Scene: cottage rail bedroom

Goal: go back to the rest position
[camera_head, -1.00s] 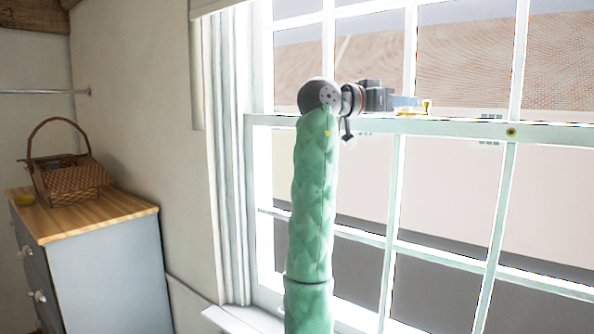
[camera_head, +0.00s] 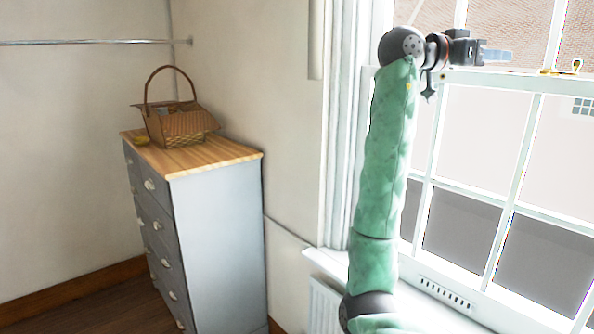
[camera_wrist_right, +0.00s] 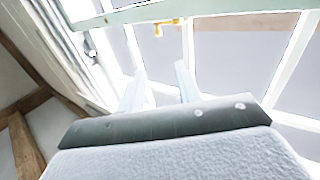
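My right arm, green-sleeved, rises in front of the window, and my right gripper (camera_head: 497,56) is at its top, pointing right in the head view. In the right wrist view the two pale fingers of my right gripper (camera_wrist_right: 160,72) stand apart with nothing between them. It looks open and empty. The window lies behind it; I cannot tell how far the fingertips are from the frame. My left gripper is not in view.
A grey chest of drawers (camera_head: 218,245) with a wooden top stands at the left, holding a wicker basket (camera_head: 182,125). The sash window (camera_head: 470,180) and its sill are close to my right arm. A wall rail (camera_head: 95,42) runs at upper left. Some bare floor shows at lower left.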

